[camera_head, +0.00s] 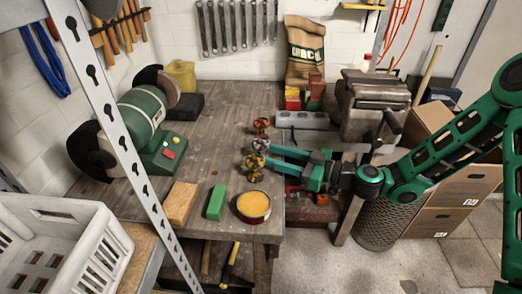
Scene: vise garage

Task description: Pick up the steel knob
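Several small star-shaped knobs stand in a row near the right edge of the wooden workbench (230,205). The middle one looks greyish and is likely the steel knob (260,144). A copper-red knob (261,125) stands behind it and a brass-yellow knob (254,164) in front of it. My gripper (268,157) reaches in from the right, its two fingers apart and pointing left. The fingertips are close to the steel and brass knobs, with nothing visible between them. Whether they touch a knob is too small to tell.
A green bench grinder (140,125) stands at the left. A tan block (180,203), a green block (216,203) and a round tin (254,206) lie at the front. A grey vise (375,105) is at the back right. A perforated metal post (125,150) crosses the left foreground.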

